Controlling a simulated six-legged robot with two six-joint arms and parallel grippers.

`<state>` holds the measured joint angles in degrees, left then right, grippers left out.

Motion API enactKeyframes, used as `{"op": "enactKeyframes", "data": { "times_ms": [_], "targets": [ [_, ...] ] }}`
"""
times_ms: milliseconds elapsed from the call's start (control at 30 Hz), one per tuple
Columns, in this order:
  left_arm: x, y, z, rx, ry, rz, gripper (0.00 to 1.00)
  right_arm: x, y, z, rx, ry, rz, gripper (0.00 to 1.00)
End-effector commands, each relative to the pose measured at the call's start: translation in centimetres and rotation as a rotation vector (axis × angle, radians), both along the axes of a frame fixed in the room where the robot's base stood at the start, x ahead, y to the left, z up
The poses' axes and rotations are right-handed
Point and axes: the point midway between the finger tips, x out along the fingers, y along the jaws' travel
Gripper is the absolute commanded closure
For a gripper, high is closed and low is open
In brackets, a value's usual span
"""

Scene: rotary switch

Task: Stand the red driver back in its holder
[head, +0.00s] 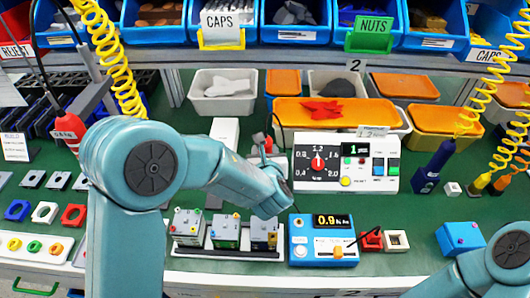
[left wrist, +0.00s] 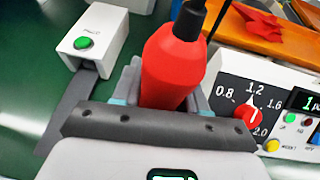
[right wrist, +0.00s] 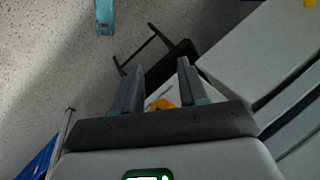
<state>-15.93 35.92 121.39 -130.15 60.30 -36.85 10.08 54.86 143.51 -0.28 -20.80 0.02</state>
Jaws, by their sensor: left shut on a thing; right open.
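The red driver (left wrist: 172,68), a red body with a black top, is between the fingers of my left gripper (left wrist: 162,90) in the left wrist view. My left gripper is shut on it. In the head view it is mostly hidden, with a small red part (head: 262,138) showing beside the white switch panel. A small red block with a dark opening (head: 372,240) sits on the green bench to the right of the blue meter; I cannot tell if it is the holder. My right gripper (right wrist: 160,85) is open and empty, over speckled floor in the right wrist view.
The panel (head: 346,162) with a red rotary knob stands behind the blue meter (head: 323,240). A dark blue driver (head: 435,165) stands to its right. Another red tool (head: 68,125) hangs at left. Three small boxes (head: 225,230) sit in front.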

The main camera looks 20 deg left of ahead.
Motion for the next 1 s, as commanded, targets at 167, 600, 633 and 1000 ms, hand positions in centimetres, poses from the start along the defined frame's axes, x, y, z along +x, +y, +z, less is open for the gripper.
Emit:
{"op": "enactKeyframes", "data": {
  "times_ms": [167, 600, 633, 1000],
  "targets": [
    [0.06, -0.02, -0.36, -0.001, -0.005, 0.000, 1.00, -0.01, 0.00, -0.90, 0.000, 0.000, 0.000, 0.57],
    [0.04, -0.02, -0.32, 0.000, -0.003, -0.001, 1.00, -0.01, 0.00, -0.88, 0.000, 0.000, 0.000, 0.57],
    [0.05, -0.01, -0.33, 0.000, -0.003, -0.001, 1.00, -0.01, 0.00, -0.91, 0.000, 0.000, 0.000, 0.57],
    [0.05, -0.03, -0.58, 0.001, -0.003, -0.001, 1.00, -0.01, 0.00, -1.37, 0.000, 0.000, 0.000, 0.57]
  ]
}}
